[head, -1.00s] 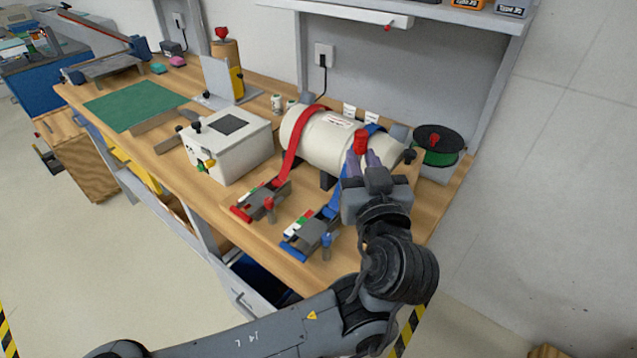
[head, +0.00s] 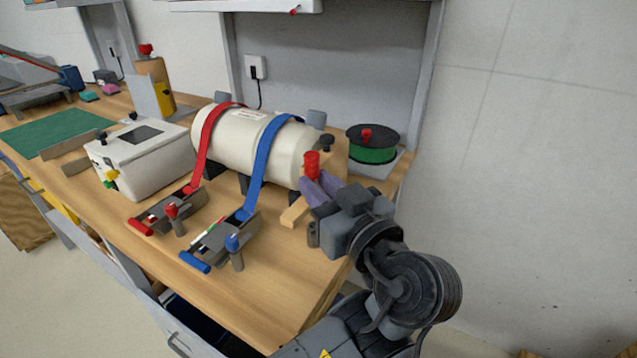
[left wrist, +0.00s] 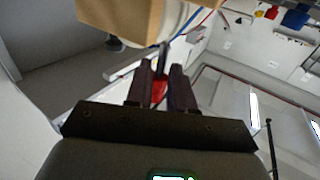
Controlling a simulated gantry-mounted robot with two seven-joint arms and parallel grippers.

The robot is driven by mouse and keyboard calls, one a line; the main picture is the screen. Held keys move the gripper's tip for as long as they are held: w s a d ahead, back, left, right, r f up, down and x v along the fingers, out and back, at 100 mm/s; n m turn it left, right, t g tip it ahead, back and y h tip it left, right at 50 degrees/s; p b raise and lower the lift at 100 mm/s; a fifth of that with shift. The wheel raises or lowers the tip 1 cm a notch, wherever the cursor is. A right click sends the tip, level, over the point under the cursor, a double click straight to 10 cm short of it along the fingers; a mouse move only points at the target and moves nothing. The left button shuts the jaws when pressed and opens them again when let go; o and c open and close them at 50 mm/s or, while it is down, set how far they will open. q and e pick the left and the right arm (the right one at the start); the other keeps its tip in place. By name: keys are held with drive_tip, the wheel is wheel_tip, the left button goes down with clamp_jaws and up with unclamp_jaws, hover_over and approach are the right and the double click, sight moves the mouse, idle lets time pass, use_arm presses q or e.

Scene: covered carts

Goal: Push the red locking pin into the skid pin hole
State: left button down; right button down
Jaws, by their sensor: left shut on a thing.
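The red locking pin (head: 312,163) stands up out of the fingers of my left gripper (head: 316,184), which is shut on it at the right end of the white drum. In the left wrist view the red pin (left wrist: 159,92) sits between the two dark fingers (left wrist: 160,90), with a grey shaft showing beyond them. A light wooden piece, which looks like part of the skid (head: 294,212), shows just left of the gripper. I cannot make out the pin hole. My right gripper is not in view.
The white drum (head: 246,145) lies under a red strap (head: 205,140) and a blue strap (head: 265,160), with ratchets in front. A green spool (head: 372,152) stands behind the gripper. A white box (head: 140,165) is at left. The bench's front right corner is clear.

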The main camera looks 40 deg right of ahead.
use_arm(q)
drive_tip(key=shift+f+b, duration=1.5)
drive_tip(key=shift+f, duration=0.95)
drive_tip(key=shift+b, duration=0.75)
drive_tip(key=shift+b, duration=0.65)
